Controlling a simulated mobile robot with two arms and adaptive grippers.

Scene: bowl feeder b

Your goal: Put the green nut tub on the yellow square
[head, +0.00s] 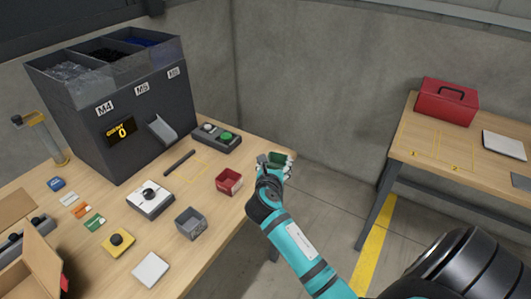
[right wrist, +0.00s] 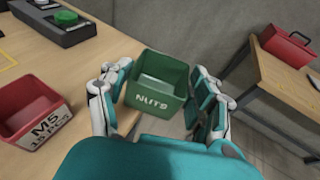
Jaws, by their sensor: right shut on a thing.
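The green nut tub, marked NUTS, (right wrist: 160,88) sits between the fingers of my right gripper (right wrist: 160,100) in the right wrist view. In the head view the tub (head: 277,156) shows small at the tip of my right gripper (head: 274,162), by the workbench's right edge. The gripper is shut on it, and the tub looks empty. A yellow outlined square (head: 192,172) lies on the workbench in front of the feeder chute. Other yellow outlines (head: 428,146) with number marks lie on the side table. My left gripper is not in view.
A red tub (head: 229,183) and a grey tub (head: 190,222) stand on the workbench (head: 205,258). The dark feeder (head: 125,115) stands behind. A button box (head: 216,136) lies near the far edge. A red toolbox (head: 446,102) is on the side table. Floor separates both tables.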

